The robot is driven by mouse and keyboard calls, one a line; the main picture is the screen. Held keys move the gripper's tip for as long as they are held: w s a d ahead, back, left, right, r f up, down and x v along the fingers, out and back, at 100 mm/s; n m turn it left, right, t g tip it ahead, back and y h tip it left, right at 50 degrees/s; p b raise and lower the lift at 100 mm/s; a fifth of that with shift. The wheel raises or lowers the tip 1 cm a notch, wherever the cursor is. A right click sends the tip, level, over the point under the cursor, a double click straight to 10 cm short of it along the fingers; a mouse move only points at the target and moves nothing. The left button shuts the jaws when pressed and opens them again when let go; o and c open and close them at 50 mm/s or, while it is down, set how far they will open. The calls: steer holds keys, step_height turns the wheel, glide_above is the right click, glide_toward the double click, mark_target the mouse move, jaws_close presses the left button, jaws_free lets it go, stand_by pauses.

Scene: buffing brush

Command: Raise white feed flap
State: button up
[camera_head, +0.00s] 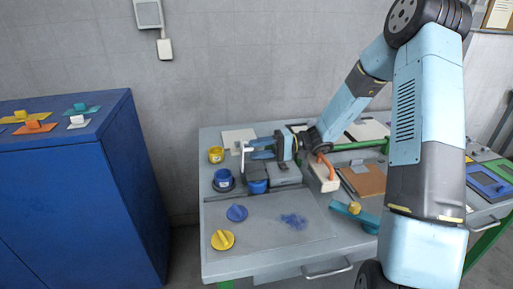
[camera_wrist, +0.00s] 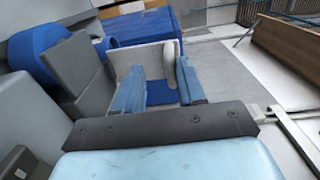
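The white feed flap (camera_head: 243,161) shows in the head view as a thin upright piece at the left end of the grey machine. In the wrist view the white flap (camera_wrist: 128,62) is a pale panel just beyond my fingertips, with a rounded white bar near the right finger. My gripper (camera_head: 256,148) reaches in from the right, its blue fingers pointing left at the flap. In the wrist view my gripper (camera_wrist: 161,72) has its two fingers apart, with a visible gap between them. Whether a fingertip touches the flap cannot be told.
The grey machine (camera_head: 287,173) sits on the worktable. A yellow pot (camera_head: 215,154), a dark blue pot (camera_head: 223,180) and a blue pot (camera_head: 257,186) stand nearby. A blue cabinet (camera_head: 75,195) stands left, beyond a gap.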

steer(key=shift+o, duration=0.3)
steer(key=shift+d+r, duration=0.1)
steer(key=shift+w, duration=0.1)
steer(key=shift+d, duration=0.3)
steer(key=d, duration=0.4)
steer(key=w+d, duration=0.1)
steer(key=d, duration=0.3)
steer(key=w+d, duration=0.1)
steer(key=d, duration=0.4)
steer(key=shift+w, duration=0.1)
steer(key=shift+r, duration=0.1)
